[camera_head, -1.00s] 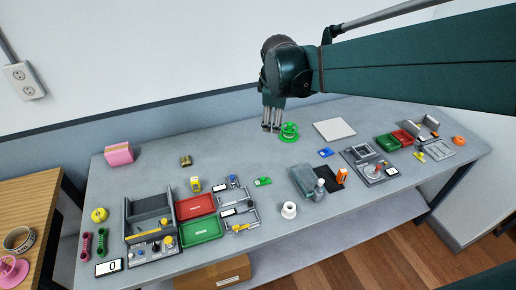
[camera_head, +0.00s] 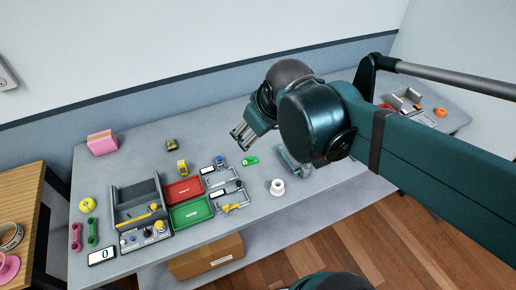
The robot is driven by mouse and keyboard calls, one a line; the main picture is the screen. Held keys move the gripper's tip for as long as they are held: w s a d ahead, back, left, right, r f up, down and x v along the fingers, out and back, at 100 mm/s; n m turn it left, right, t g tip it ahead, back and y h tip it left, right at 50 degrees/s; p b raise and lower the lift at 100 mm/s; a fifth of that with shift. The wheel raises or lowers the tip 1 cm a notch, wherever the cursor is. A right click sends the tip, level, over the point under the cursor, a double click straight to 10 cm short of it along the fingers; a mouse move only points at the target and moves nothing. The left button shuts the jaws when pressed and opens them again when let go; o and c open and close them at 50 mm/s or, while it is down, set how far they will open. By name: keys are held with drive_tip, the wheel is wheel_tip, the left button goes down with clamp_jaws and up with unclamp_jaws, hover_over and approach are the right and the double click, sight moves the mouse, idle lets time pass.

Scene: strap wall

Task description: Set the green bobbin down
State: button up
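My gripper (camera_head: 239,139) hangs over the back middle of the grey workbench (camera_head: 235,107), tilted with its grey fingers pointing down and left. The gap between the fingers is too small to read from this angle.
A small green item (camera_head: 250,160) lies below the gripper. A white roll (camera_head: 277,187), red tray (camera_head: 184,190), green tray (camera_head: 191,212) and grey fixture (camera_head: 136,205) stand in front. A pink block (camera_head: 102,142) is back left. The back middle of the bench is clear.

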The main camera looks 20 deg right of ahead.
drive_tip(key=s+a+f+m, duration=0.2)
drive_tip(key=s+m, duration=0.1)
drive_tip(key=s, duration=0.3)
drive_tip(key=shift+a+f+t+y, duration=0.15)
drive_tip(key=shift+a+t+y, duration=0.05)
drive_tip(key=shift+t+y, duration=0.1)
